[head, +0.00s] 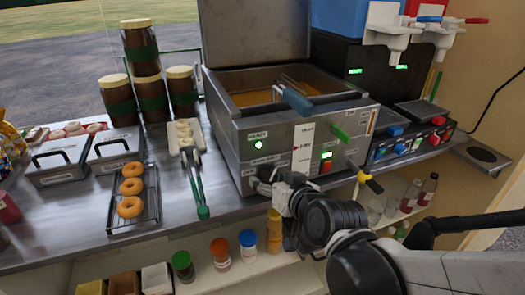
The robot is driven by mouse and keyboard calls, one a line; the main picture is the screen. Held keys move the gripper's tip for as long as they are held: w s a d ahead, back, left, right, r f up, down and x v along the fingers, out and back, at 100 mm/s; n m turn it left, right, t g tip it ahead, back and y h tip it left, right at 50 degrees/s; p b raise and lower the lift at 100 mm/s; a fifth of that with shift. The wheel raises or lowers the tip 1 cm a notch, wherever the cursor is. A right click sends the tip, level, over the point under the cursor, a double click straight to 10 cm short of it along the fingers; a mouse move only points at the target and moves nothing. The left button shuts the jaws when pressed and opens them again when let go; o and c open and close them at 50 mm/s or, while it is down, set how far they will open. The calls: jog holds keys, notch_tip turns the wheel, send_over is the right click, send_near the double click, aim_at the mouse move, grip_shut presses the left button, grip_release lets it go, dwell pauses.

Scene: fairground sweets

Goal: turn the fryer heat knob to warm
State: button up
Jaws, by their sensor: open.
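The metal fryer (225,118) stands on the counter with its lid up and a blue-handled basket (295,99) in it. A dark round shape (267,172), which looks like the heat knob, is low on the left of its front panel. It is partly covered by my gripper, and its pointer and setting marks cannot be read. My gripper (282,184) is open, right in front of the panel at the knob. I cannot tell whether the fingers are around the knob or touching it. A green light (258,145) glows above the knob.
The panel also carries a white label strip (303,150), a green-handled lever (340,133) and a red button (326,168). A yellow-handled part (371,183) juts out to the right. Doughnuts on a rack (148,218) and green-handled tongs (198,190) lie left. Jars stand on the shelf below.

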jog(key=c, duration=1.1)
jog(key=shift+n, duration=0.3)
jog(key=n+h, duration=0.2)
jog(key=shift+a+n+t, duration=0.1)
jog(key=shift+n+t, duration=0.2)
jog(key=shift+n+t+h+b, duration=0.5)
jog(key=shift+n+h, duration=0.4)
jog(key=shift+n, duration=0.5)
jog(key=o, duration=1.1)
